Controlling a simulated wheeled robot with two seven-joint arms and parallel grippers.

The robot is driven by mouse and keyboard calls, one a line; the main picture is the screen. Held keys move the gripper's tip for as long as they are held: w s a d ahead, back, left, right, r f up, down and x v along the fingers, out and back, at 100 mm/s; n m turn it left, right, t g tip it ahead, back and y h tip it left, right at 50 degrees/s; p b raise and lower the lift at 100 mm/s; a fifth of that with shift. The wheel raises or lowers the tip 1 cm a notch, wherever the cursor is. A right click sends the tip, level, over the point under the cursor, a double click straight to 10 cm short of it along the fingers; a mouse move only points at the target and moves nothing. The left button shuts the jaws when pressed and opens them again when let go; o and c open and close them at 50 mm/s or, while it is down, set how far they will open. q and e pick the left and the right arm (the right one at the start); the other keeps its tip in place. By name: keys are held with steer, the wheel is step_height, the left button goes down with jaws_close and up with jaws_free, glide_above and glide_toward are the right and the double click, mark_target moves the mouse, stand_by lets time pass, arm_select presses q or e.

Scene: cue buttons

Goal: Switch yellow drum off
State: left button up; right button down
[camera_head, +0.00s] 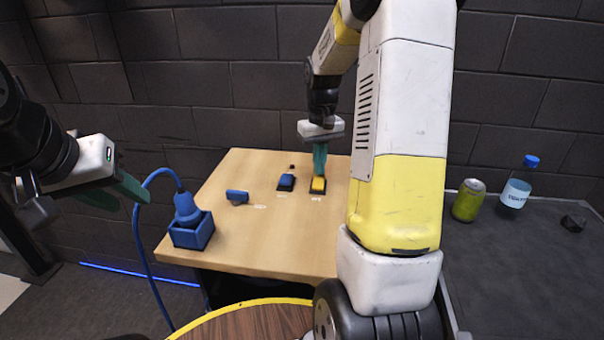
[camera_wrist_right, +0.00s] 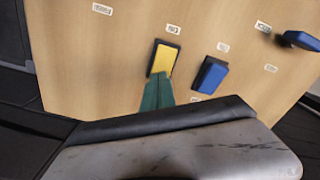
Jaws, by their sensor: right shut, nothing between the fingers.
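A switch with a yellow rocker (camera_head: 318,184) on a black base sits on the wooden table; it also shows in the right wrist view (camera_wrist_right: 163,59). My right gripper (camera_head: 319,174) is shut and empty, its green fingertips pointing down at the yellow switch. In the right wrist view the fingertips (camera_wrist_right: 157,80) are at the near edge of the yellow rocker; I cannot tell whether they touch it. My left gripper (camera_head: 132,202) is open and empty, in the air left of the table. White labels lie near the switches, too small to read.
A blue switch (camera_head: 286,181) stands left of the yellow one, and another blue piece (camera_head: 237,196) lies further left. A blue box (camera_head: 190,235) with a cabled blue plug is at the table's left corner. A can (camera_head: 468,200) and bottle (camera_head: 515,190) stand on the dark right-hand surface.

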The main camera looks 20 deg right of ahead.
steer(key=shift+f, duration=0.65)
steer(key=shift+r, duration=3.55)
